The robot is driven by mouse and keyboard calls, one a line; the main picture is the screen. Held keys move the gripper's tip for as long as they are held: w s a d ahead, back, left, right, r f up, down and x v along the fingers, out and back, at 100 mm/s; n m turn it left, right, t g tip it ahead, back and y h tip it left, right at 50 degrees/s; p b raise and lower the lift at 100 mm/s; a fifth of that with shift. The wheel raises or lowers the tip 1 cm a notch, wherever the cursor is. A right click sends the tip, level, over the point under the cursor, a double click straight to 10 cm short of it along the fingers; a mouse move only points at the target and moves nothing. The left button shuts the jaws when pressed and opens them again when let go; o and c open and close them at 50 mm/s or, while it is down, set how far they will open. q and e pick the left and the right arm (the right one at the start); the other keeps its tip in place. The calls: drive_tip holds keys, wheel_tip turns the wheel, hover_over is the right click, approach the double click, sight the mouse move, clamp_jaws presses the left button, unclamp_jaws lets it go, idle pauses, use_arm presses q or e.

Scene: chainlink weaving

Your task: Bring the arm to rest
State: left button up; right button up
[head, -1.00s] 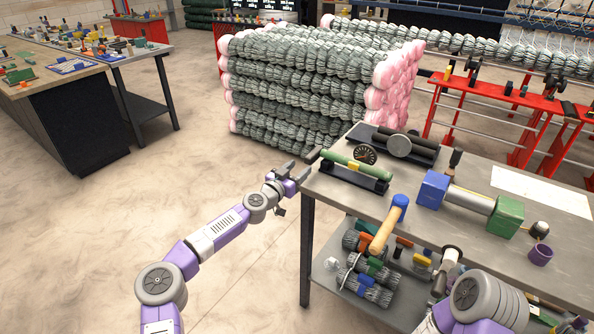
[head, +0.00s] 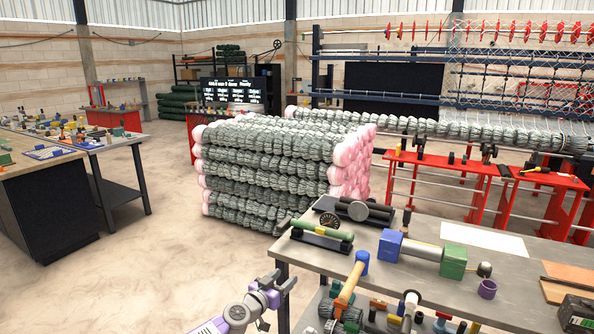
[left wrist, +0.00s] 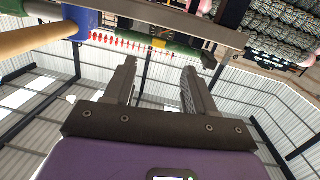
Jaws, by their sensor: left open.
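My left arm, purple and grey, comes in at the lower middle of the head view. Its gripper (head: 277,287) is open and empty, beside the front left corner of the grey workbench (head: 470,268). In the left wrist view the two dark fingers (left wrist: 157,88) stand apart with nothing between them. My right gripper is not in view.
On the bench are a green roller on a black stand (head: 322,238), a blue and green ended cylinder (head: 420,250) and a purple cup (head: 487,289). Wire rolls (head: 270,175) are stacked behind. Floor at left is clear.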

use_arm(q)
drive_tip(key=s+d+f+n+g+p, duration=0.15)
drive_tip(key=s+d+f+g, duration=0.25)
drive_tip(key=s+f, duration=0.45)
drive_tip(key=s+d+f+g+p, duration=0.25)
drive_tip(key=s+d+f, duration=0.25)
drive_tip(key=s+f, duration=0.4)
drive_tip(key=s+a+f+n+g+y+p, duration=0.1)
drive_tip(key=s+a, duration=0.3)
drive_tip(key=s, duration=0.6)
drive_tip(key=s+a+f+n+g+y+p, duration=0.1)
drive_tip(key=s+a+f+n+g+y, duration=0.1)
drive_tip(key=s, duration=0.8)
drive_tip(key=s+a+f+n+g+y+p, duration=0.1)
drive_tip(key=s+a+f+n+g, duration=0.3)
drive_tip(key=s+a, duration=0.4)
drive_tip(key=shift+s+f+y+p, duration=0.35)
drive_tip(key=shift+s+y, duration=0.15)
drive_tip(key=shift+s, duration=0.5)
